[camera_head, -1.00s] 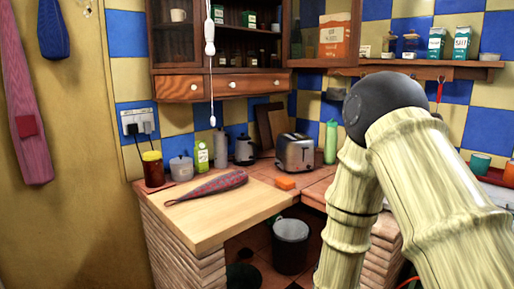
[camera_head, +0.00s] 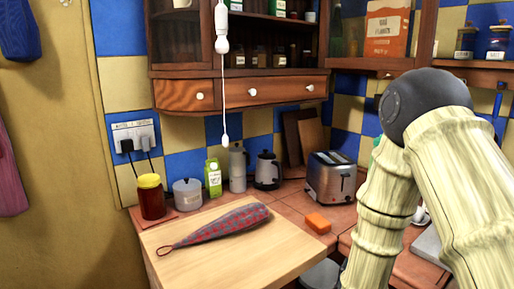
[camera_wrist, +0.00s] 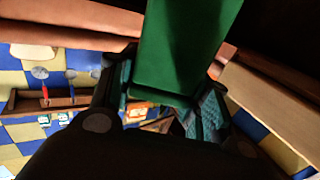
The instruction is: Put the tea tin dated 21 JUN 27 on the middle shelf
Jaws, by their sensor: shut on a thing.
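In the wrist view, my gripper (camera_wrist: 166,100) is shut on a plain green tin (camera_wrist: 183,50), with a finger on each side of it. No date shows on the visible face. The gripper and held tin are not visible in the head view. The open wall cabinet (camera_head: 187,60) stands at the upper middle there. Its shelf board (camera_head: 265,16) carries a green tin (camera_head: 277,7), cut off by the top edge; its date is not readable. Several jars (camera_head: 262,57) stand in the compartment below. Anything higher in the cabinet is out of frame.
A white hanging cord (camera_head: 223,80) crosses the cabinet front.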

